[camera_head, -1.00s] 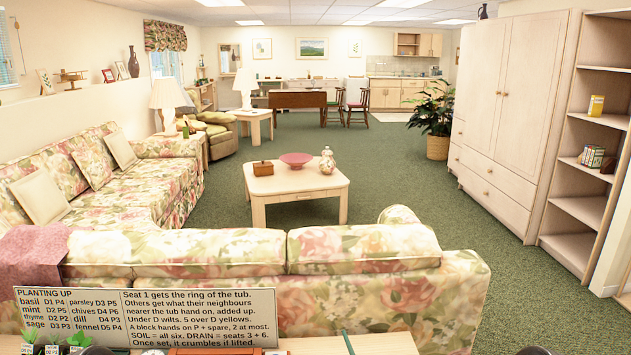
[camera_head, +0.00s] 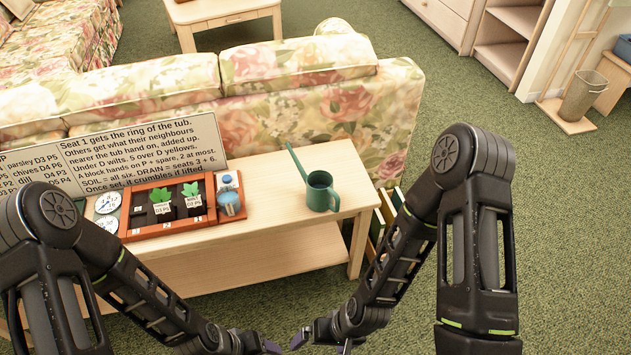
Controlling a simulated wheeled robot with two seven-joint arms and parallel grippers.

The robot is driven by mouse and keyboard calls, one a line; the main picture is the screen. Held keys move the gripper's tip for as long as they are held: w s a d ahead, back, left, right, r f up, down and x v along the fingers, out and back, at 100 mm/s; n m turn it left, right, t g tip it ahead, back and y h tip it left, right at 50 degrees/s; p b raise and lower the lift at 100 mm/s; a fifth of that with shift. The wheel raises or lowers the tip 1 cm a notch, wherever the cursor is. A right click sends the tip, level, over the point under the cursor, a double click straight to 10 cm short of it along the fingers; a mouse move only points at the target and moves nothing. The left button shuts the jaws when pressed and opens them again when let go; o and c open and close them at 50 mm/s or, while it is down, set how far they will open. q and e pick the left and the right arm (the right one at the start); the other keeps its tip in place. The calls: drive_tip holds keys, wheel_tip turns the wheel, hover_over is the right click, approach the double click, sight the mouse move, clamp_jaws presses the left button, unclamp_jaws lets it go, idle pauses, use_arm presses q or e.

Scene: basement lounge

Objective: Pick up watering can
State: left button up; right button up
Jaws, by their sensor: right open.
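The green watering can (camera_head: 321,194) stands upright near the right end of the light wood console table (camera_head: 268,190) in the head view. Its long thin spout points up and to the left. My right gripper (camera_head: 321,343) is open and empty at the bottom of the view. It is in front of the table and well below the can, not touching it. My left gripper (camera_head: 262,346) is beside it at the bottom edge. It is partly cut off, so its jaws cannot be read.
A reddish-brown planter tray (camera_head: 168,229) with small plants, dials and a blue-white device (camera_head: 230,198) stands left of the can. A text board (camera_head: 145,155) leans behind it. The floral sofa (camera_head: 300,105) backs the table. Upright boards (camera_head: 381,222) stand at the table's right end.

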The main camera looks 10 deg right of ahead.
use_arm(q)
drive_tip(key=shift+r, duration=0.1)
use_arm(e)
drive_tip(key=shift+r, duration=0.1)
idle(0.4)
use_arm(q)
wheel_tip(320, 180, up, 16)
drive_tip(key=s+p, duration=0.1)
drive_tip(key=p, duration=1.6)
drive_tip(key=shift+a+g, duration=0.3)
drive_tip(key=shift+a, duration=0.15)
use_arm(e)
wheel_tip(320, 180, up, 16)
drive_tip(key=s, duration=0.1)
drive_tip(key=shift+d+g, duration=0.3)
drive_tip(key=shift+d, duration=0.15)
